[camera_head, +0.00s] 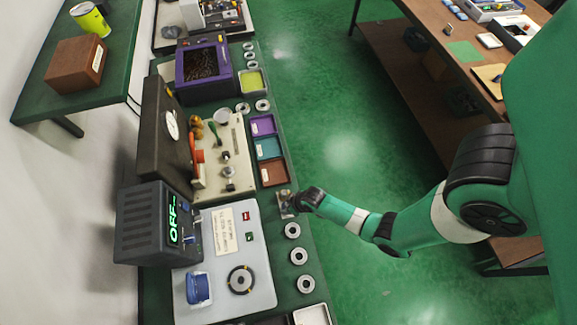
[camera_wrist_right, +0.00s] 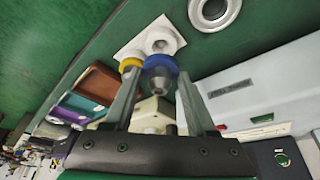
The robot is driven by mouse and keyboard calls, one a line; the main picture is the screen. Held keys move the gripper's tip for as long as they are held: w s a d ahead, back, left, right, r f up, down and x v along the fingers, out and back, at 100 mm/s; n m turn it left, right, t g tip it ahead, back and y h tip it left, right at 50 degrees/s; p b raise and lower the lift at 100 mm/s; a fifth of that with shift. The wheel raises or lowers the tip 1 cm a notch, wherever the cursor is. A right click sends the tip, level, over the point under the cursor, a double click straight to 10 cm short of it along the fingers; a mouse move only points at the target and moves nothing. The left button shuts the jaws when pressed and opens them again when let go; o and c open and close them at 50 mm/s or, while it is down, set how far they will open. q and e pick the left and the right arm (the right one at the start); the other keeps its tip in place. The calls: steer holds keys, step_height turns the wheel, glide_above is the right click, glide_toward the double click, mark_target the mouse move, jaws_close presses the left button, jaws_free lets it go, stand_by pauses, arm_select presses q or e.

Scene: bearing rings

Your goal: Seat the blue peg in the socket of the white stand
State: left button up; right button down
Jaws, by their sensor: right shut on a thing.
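My right gripper (camera_wrist_right: 158,76) is shut on the blue peg (camera_wrist_right: 163,63), which has a blue collar and a grey tapered part between the fingers. The white stand (camera_wrist_right: 128,50) with its round white socket (camera_wrist_right: 161,38) is just beyond the peg in the right wrist view. The peg overlaps the stand's near side there; I cannot tell whether they touch. A yellow ring-like piece (camera_wrist_right: 130,63) shows by the left finger. In the head view my right gripper (camera_head: 289,203) is at the bench's right edge, and the peg is too small to make out. My left gripper is not in view.
Several grey bearing rings (camera_head: 292,230) line the bench edge; one (camera_wrist_right: 214,10) lies near the stand. Purple, teal and brown trays (camera_head: 273,172) are behind the gripper. A light grey panel (camera_head: 212,278) and a dark box reading OFF (camera_head: 160,225) stand to the left.

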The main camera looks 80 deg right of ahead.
steer(key=shift+f+b, duration=1.7)
steer(key=shift+f, duration=0.2)
steer(key=shift+c, duration=0.6)
jaws_free()
steer(key=p+v, duration=0.6)
steer(key=v, duration=0.5)
steer(key=shift+r+p, duration=0.25)
steer(key=shift+p, duration=0.1)
steer(key=shift+s+a, duration=0.1)
